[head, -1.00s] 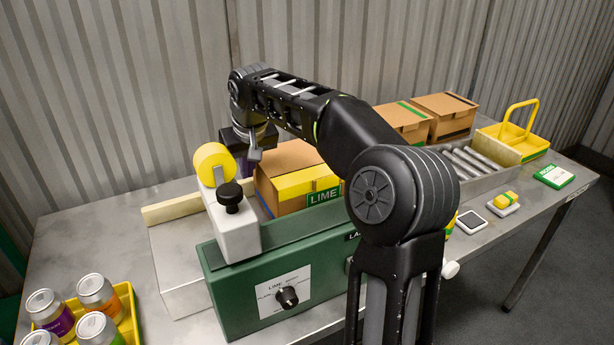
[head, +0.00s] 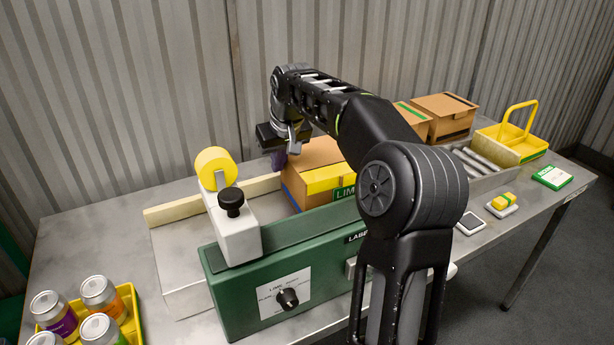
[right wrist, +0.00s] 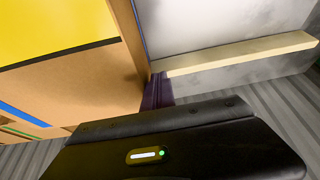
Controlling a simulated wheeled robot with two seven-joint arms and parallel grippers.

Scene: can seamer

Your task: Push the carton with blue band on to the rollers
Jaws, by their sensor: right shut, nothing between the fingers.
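The carton with the blue band (head: 312,160) sits in the green labelling machine (head: 285,275), with a yellow strip and a green "LIME" label on its near side. Its blue band shows low on its left end. It also shows in the right wrist view (right wrist: 85,85). My right gripper (head: 279,162) is shut and empty at the carton's left end; its purple fingers (right wrist: 157,92) look close against the cardboard, though contact is not certain. The rollers (head: 481,162) lie to the right, partly hidden by my right arm. My left gripper is out of view.
A carton with a green band (head: 414,118) and one with a dark band (head: 446,113) stand behind the rollers. A yellow basket (head: 515,140) is at the right end. A yellow crate (head: 130,310) holds several cans.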

